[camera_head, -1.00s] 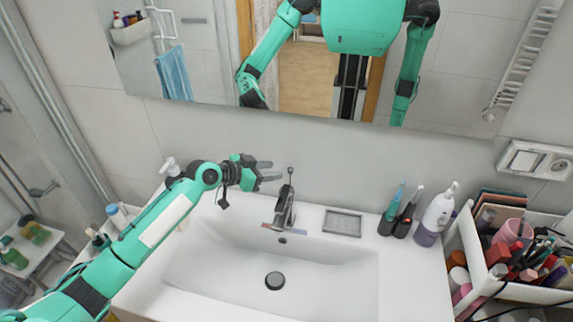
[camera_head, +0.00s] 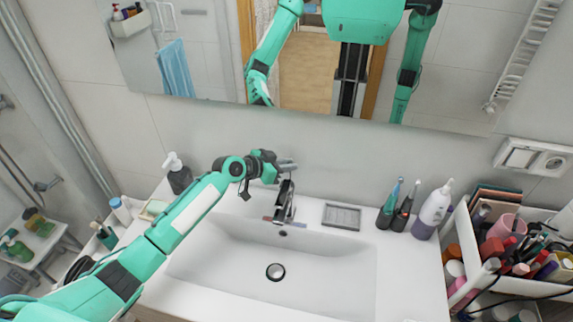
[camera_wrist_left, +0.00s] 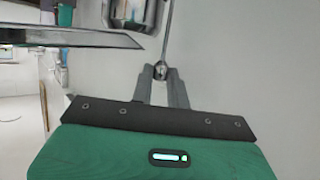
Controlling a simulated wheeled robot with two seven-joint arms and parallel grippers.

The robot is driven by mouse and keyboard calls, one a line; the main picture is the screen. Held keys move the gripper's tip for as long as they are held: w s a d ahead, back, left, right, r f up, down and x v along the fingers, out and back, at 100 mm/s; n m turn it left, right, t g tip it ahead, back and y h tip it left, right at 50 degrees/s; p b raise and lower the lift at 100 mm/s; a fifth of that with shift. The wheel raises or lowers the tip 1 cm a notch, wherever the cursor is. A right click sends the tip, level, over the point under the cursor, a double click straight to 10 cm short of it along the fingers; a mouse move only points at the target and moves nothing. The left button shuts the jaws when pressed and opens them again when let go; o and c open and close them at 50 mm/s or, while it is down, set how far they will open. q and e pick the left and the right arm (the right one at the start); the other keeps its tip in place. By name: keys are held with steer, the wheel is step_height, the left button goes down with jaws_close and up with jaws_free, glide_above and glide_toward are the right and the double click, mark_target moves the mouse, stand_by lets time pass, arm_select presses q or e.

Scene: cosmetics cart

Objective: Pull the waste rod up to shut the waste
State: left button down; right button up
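The white washbasin (camera_head: 215,275) has a chrome tap (camera_head: 284,203) at its back edge and a round waste (camera_head: 275,271) in its floor. The waste shows a dark ring around a grey middle. My left gripper (camera_head: 287,165) is above and behind the tap. In the left wrist view the thin waste rod (camera_wrist_left: 168,35) ends in a small knob between the two close-set fingertips (camera_wrist_left: 161,72). The gripper looks shut on that knob. In the head view the fingers hide the rod's top. My right gripper is not directly in view.
A soap tray (camera_head: 341,217), toothbrushes (camera_head: 389,206) and a white-and-purple bottle (camera_head: 433,210) stand right of the tap. A cosmetics box (camera_head: 463,235) is at far right. A dark bottle (camera_head: 178,176) stands left. The mirror (camera_head: 210,60) hangs behind.

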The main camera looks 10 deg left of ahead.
arm_select(q)
steer(key=shift+r, duration=1)
steer(key=c, duration=1.3)
jaws_free()
steer(key=shift+c, duration=0.2)
steer(key=shift+a+b, duration=0.1)
steer(key=shift+b, duration=0.2)
